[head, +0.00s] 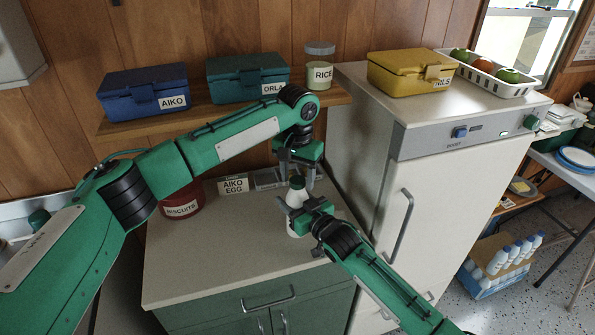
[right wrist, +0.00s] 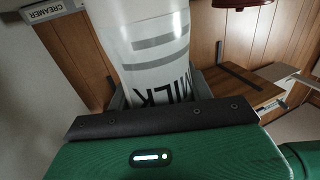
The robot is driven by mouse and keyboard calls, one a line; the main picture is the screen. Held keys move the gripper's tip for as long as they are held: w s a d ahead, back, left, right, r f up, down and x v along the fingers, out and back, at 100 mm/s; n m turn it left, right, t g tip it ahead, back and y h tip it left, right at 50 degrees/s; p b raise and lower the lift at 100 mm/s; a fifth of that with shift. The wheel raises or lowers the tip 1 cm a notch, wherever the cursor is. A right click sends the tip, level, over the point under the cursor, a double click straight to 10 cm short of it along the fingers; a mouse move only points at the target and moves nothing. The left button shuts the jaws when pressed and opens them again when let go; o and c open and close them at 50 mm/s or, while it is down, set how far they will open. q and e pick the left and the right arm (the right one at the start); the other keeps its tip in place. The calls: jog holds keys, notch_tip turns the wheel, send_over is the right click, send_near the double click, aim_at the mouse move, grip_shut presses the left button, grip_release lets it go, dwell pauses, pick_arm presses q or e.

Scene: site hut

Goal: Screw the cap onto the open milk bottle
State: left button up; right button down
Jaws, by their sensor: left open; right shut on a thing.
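The white milk bottle (head: 296,197) stands upright on the counter (head: 215,255). In the right wrist view its translucent body (right wrist: 155,60) shows grey bands and the lettering MILK. My right gripper (head: 304,213) is shut on the bottle's body from the right front. My left gripper (head: 297,174) points down from above, open, with its fingers around or just over the bottle's top. A small dark piece shows at the bottle's top between those fingers; I cannot tell whether it is the cap or how it sits. The right wrist view does not show the bottle's top.
A white fridge (head: 425,175) rises close on the right. A shelf above holds a blue box (head: 143,92), a teal box (head: 247,77) and a rice jar (head: 319,72). The front counter is clear.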

pick_arm(q)
jog(key=c, duration=1)
jog(key=shift+m, duration=0.8)
jog(key=o, duration=1.2)
jog(key=shift+c, duration=0.2)
notch_tip(320, 180, up, 12)
